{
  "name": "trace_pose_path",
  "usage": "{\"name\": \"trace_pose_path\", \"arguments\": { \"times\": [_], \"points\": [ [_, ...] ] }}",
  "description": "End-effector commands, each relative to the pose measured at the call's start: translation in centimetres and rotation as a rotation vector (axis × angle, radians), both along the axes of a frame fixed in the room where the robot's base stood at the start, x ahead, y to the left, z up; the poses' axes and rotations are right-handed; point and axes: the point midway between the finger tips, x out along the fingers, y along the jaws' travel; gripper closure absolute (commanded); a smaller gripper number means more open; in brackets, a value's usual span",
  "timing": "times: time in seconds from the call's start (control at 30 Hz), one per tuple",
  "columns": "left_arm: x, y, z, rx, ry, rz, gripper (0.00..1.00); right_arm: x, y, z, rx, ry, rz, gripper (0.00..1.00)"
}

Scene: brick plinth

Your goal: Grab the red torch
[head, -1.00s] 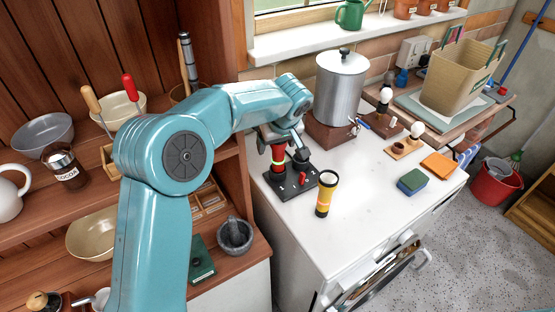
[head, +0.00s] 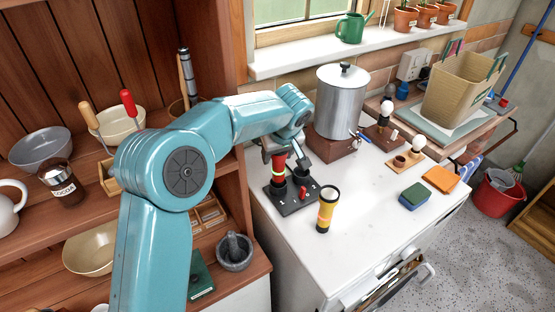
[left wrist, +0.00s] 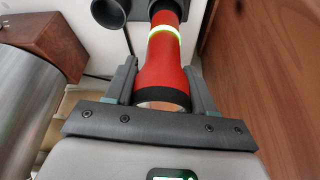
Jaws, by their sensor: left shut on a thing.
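The red torch (head: 279,164) stands upright in the left socket of a black two-socket stand (head: 290,200) on the white worktop. It has a pale glowing band and a black ring around its upper end. My left gripper (head: 290,148) is at the torch's top end and partly hides it in the head view. In the left wrist view my left gripper (left wrist: 162,88) has one finger on each side of the red torch (left wrist: 165,66), shut on it just below the black ring. The torch's lower end is in the stand. My right gripper is not in view.
A yellow-and-black torch (head: 326,210) stands just right of the stand. A metal pot (head: 341,105) on a brown block stands behind. A wooden shelf unit (head: 236,165) is close on the left. A sponge (head: 413,196) and orange cloth (head: 440,179) lie right; worktop between is clear.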

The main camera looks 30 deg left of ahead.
Motion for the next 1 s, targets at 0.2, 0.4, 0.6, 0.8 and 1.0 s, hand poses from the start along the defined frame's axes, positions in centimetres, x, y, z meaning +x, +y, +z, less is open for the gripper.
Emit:
{"name": "trace_pose_path", "arguments": {
  "times": [0.2,0.4,0.6,0.8,1.0],
  "points": [
    [0.1,0.0,4.8,-0.002,-0.009,0.001,1.00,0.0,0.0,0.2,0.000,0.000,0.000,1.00],
    [0.1,-0.1,10.9,-0.002,-0.008,0.000,1.00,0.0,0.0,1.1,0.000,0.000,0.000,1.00],
    [0.0,-0.1,16.1,-0.002,-0.004,0.001,1.00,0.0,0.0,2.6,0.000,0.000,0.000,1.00],
    [0.0,-0.1,18.5,-0.001,-0.001,-0.001,1.00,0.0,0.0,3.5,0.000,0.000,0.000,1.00],
    [0.0,0.0,18.9,-0.001,0.000,0.000,1.00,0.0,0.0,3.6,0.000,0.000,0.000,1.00]
  ]
}}
